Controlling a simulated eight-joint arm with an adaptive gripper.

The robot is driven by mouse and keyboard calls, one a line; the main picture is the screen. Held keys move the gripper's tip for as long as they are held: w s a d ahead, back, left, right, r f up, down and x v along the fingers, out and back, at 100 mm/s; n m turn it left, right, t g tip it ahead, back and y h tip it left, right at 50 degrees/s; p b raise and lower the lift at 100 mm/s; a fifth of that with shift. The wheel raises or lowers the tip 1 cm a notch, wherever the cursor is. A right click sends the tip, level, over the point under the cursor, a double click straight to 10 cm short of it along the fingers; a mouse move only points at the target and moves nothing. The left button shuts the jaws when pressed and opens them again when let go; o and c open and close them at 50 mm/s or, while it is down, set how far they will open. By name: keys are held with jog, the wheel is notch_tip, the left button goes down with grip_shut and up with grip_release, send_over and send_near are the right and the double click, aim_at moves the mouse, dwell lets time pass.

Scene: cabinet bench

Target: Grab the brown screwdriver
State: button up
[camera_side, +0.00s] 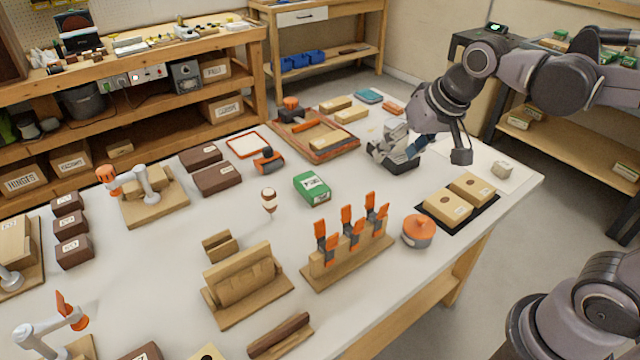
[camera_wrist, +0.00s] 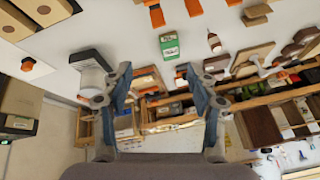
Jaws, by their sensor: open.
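A green box (camera_side: 312,187) lies mid-table. An orange-clamped wooden rack (camera_side: 350,250), an orange-lidded pot (camera_side: 418,231) and two tan boxes (camera_side: 447,207) stand toward the right. A wooden tray (camera_side: 318,135) lies behind. Bare white tabletop (camera_side: 375,200) lies between them.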

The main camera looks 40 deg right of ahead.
jog(key=w+a+r+m+g, duration=0.2)
jog(key=w+a+m, duration=0.2)
jog(key=w, duration=0.5)
jog(key=m+g, duration=0.3)
jog(key=m, duration=0.6)
send_over(268, 191)
notch_tip(268, 191, down, 11)
jog(key=shift+w+a+f+g, duration=0.15)
jog(key=shift+a+f+g, duration=0.05)
jog(key=shift+f+g, duration=0.15)
notch_tip(268, 191, down, 5)
jog(key=shift+r, duration=0.1)
jog(key=shift+s+d+f, duration=0.1)
jog(key=shift+s+f, duration=0.05)
jog(key=shift+f, duration=1.25)
jog(key=shift+s+d+f, duration=0.1)
jog(key=shift+f, duration=1.25)
grip_shut()
